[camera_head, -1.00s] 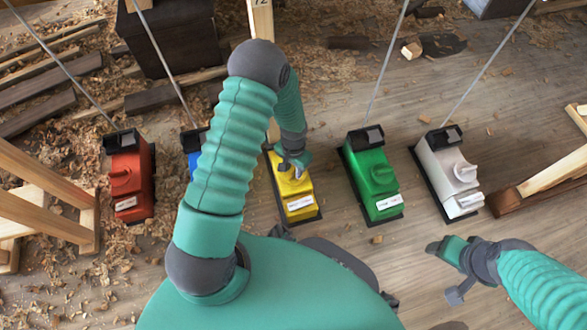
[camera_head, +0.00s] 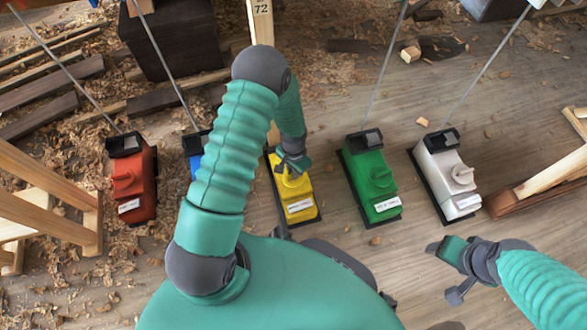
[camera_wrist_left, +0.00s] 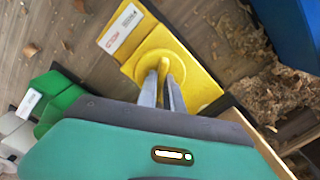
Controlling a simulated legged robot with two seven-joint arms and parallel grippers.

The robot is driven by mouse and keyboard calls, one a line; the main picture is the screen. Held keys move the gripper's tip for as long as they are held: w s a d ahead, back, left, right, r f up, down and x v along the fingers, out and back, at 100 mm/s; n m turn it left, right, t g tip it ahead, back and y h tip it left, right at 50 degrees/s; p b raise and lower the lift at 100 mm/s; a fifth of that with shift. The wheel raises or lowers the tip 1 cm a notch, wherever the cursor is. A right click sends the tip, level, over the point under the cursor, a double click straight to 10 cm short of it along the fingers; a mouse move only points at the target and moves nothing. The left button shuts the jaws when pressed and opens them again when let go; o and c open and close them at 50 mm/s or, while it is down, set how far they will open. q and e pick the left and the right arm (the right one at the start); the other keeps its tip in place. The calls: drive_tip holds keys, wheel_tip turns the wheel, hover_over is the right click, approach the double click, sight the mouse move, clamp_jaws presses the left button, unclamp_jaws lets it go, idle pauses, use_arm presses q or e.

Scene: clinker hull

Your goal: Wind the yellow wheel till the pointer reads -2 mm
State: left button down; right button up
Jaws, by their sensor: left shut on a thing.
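The yellow box (camera_head: 301,208) stands on the floor in the middle of the row, and its yellow wheel sits on its top. In the left wrist view the round yellow wheel (camera_wrist_left: 163,62) shows with a raised grip bar. My left gripper (camera_head: 294,168) reaches down onto it, and its two grey fingers (camera_wrist_left: 165,84) are shut on that bar. The pointer and its scale cannot be made out in either view.
Red (camera_head: 132,182), blue (camera_head: 192,143), green (camera_head: 372,184) and white (camera_head: 450,178) boxes stand in the same row, with rods rising from them. Wooden trestles (camera_head: 50,215) stand at the left and right. Shavings litter the floor.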

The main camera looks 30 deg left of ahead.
use_arm(q)
drive_tip(key=m+p, duration=0.1)
drive_tip(key=p, duration=0.1)
drive_tip(key=m+p, duration=0.1)
drive_tip(key=m, duration=0.1)
drive_tip(key=shift+r+p, duration=0.25)
drive_tip(key=shift+p, duration=0.15)
drive_tip(key=m+p, duration=0.2)
drive_tip(key=m, duration=0.1)
drive_tip(key=m+p, duration=0.2)
drive_tip(key=m, duration=0.1)
drive_tip(key=shift+f+m, duration=0.15)
drive_tip(key=shift+m, duration=0.15)
drive_tip(key=shift+f+m+p, duration=0.1)
drive_tip(key=shift+m+p, duration=0.8)
drive_tip(key=shift+m, duration=0.4)
drive_tip(key=c, duration=1.5)
unclamp_jaws()
